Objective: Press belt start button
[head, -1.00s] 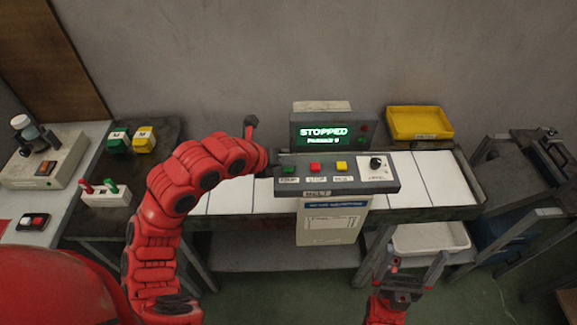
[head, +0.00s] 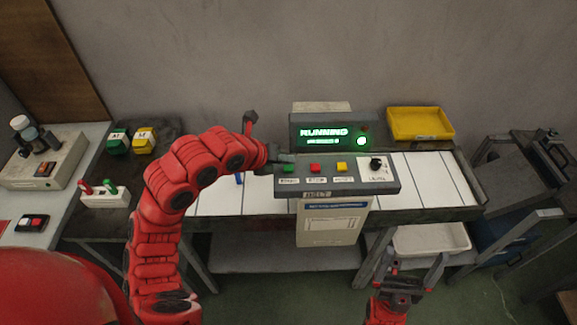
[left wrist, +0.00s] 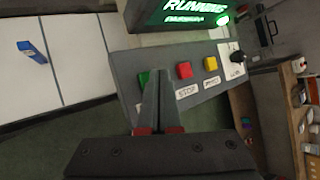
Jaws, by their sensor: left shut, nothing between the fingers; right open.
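The control panel (head: 330,187) stands in front of the conveyor belt (head: 215,202). It has a green button (head: 289,168), a red button (head: 315,168), a yellow button (head: 341,167) and a black knob (head: 376,163). The display (head: 325,132) reads RUNNING, with a green lamp (head: 361,141) lit. My left gripper (head: 286,158) is shut and empty at the green button. In the left wrist view its fingertips partly cover the green button (left wrist: 144,77); I cannot tell whether they touch it. My right gripper (head: 411,268) is open and empty, low in front of the belt.
A blue item (left wrist: 31,51) lies on the belt, also seen behind my left arm in the head view (head: 239,178). A yellow tray (head: 420,123) stands behind the belt. A white bin (head: 431,238) sits below.

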